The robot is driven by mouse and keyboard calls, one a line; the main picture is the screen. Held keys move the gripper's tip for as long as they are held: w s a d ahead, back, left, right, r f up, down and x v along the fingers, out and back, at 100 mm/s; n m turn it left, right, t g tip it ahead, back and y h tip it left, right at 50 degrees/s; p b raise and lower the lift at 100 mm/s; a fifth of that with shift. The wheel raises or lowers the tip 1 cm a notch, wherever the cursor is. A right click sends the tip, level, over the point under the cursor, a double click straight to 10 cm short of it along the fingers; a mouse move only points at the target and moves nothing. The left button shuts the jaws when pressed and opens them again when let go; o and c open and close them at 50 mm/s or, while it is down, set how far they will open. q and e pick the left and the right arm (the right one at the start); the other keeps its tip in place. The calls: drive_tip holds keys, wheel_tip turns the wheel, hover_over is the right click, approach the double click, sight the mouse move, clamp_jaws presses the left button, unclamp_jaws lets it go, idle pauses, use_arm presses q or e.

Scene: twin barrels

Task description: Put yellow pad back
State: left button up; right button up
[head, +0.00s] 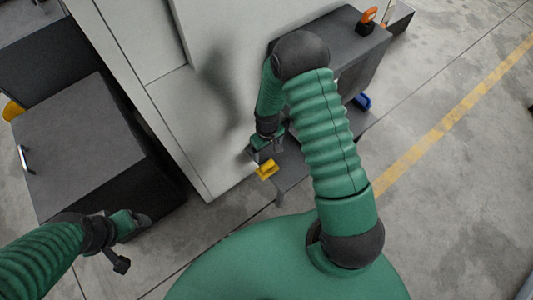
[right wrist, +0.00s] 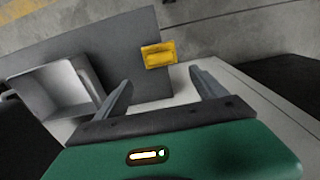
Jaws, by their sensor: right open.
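The yellow pad (head: 267,170) is a small block with a darker recess, at the edge of a grey shelf or panel (head: 293,172) in the head view. In the right wrist view the pad (right wrist: 158,55) lies beyond the fingertips, between the two fingers in the picture. My right gripper (head: 266,148) is open and empty just above the pad; both fingers (right wrist: 160,82) are spread and seem apart from it. My left gripper (head: 132,238) is at the lower left beside a dark cabinet; its finger gap is unclear.
A grey cabinet (head: 330,48) carries an orange piece (head: 368,16); a blue piece (head: 362,102) is lower on its side. A light tray (right wrist: 52,92) is left of my fingers. Another cabinet (head: 80,140) stands left. Floor at right is open.

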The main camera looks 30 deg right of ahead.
drive_tip(key=s+a+r, duration=0.2)
drive_tip(key=s+r, duration=0.1)
drive_tip(key=r, duration=0.4)
drive_tip(key=s+a+r+t, duration=0.1)
drive_tip(key=s+a+r, duration=0.1)
drive_tip(key=r, duration=0.5)
drive_tip(key=s+a+r+t, duration=0.1)
drive_tip(key=s+a+r, duration=0.2)
drive_tip(key=r, duration=0.4)
drive_tip(key=shift+s+m, duration=0.4)
drive_tip(key=shift+s, duration=0.25)
drive_tip(key=shift+r, duration=0.15)
